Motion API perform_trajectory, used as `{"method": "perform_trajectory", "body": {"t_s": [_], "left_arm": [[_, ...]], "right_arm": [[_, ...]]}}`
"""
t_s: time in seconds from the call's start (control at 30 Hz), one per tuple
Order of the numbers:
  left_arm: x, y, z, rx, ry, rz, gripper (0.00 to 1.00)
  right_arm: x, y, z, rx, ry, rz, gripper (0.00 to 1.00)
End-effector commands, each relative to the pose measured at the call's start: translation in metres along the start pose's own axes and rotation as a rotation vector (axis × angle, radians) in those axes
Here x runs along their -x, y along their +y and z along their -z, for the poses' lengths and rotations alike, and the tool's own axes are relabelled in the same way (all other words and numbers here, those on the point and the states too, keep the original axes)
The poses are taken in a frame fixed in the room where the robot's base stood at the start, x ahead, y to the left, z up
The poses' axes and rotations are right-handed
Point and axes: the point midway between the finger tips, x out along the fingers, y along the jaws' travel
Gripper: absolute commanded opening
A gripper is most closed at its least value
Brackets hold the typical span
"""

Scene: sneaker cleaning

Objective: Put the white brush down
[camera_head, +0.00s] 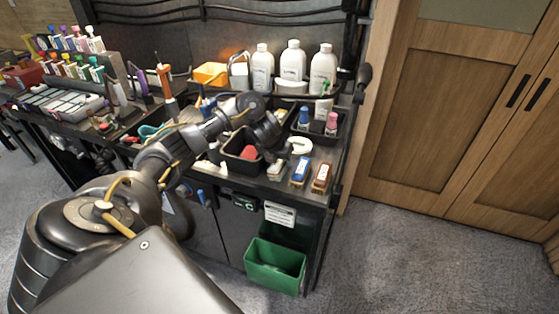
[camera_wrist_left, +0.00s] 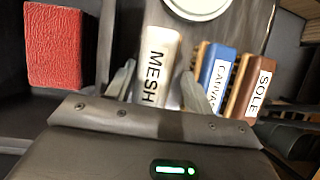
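The white brush, labelled MESH (camera_wrist_left: 160,65), lies on the bench top beside the blue brush. In the head view the white brush (camera_head: 276,171) shows just below my left gripper (camera_head: 272,150). In the left wrist view the two fingers of my left gripper (camera_wrist_left: 159,72) stand apart on either side of the white brush, with narrow gaps showing. The brush's near end is hidden behind the gripper body. My right gripper is in neither view.
A blue brush (camera_head: 300,171) and a brown SOLE brush (camera_head: 322,177) lie right of the white one. A black bin (camera_head: 232,162) with a red block (camera_head: 249,153) is at left. A white round dish (camera_head: 299,146) sits behind. White bottles (camera_head: 292,62) stand at the back.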

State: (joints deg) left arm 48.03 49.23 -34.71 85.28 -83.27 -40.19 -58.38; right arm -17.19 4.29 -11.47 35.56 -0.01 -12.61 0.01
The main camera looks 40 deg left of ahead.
Motion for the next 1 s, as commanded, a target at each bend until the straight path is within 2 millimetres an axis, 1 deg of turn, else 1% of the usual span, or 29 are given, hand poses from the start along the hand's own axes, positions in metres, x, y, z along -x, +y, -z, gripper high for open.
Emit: {"method": "perform_trajectory", "body": {"t_s": [0.2,0.27,0.33,0.47,0.6,0.8,0.9,1.0], "left_arm": [[0.000,0.000,0.001,0.000,0.002,0.000,0.52],[0.002,0.000,0.000,-0.001,0.001,0.000,0.52],[0.009,0.000,-0.002,-0.002,-0.003,0.000,0.52],[0.032,0.001,-0.003,-0.003,-0.004,-0.002,0.52],[0.063,0.001,-0.004,-0.005,-0.007,-0.001,0.52],[0.100,0.000,-0.003,-0.003,-0.005,0.000,0.52],[0.111,0.000,-0.002,-0.002,-0.004,0.001,0.52],[0.118,0.000,-0.001,-0.001,-0.003,0.000,0.52]], "right_arm": [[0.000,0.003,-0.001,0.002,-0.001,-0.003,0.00],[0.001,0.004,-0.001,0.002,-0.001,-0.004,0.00],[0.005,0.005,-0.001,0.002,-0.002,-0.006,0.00],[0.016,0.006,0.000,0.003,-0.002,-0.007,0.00],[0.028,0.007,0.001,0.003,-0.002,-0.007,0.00],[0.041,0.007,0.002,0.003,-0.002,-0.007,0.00],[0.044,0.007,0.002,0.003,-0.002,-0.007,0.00],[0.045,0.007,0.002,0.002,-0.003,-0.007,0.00]]}}
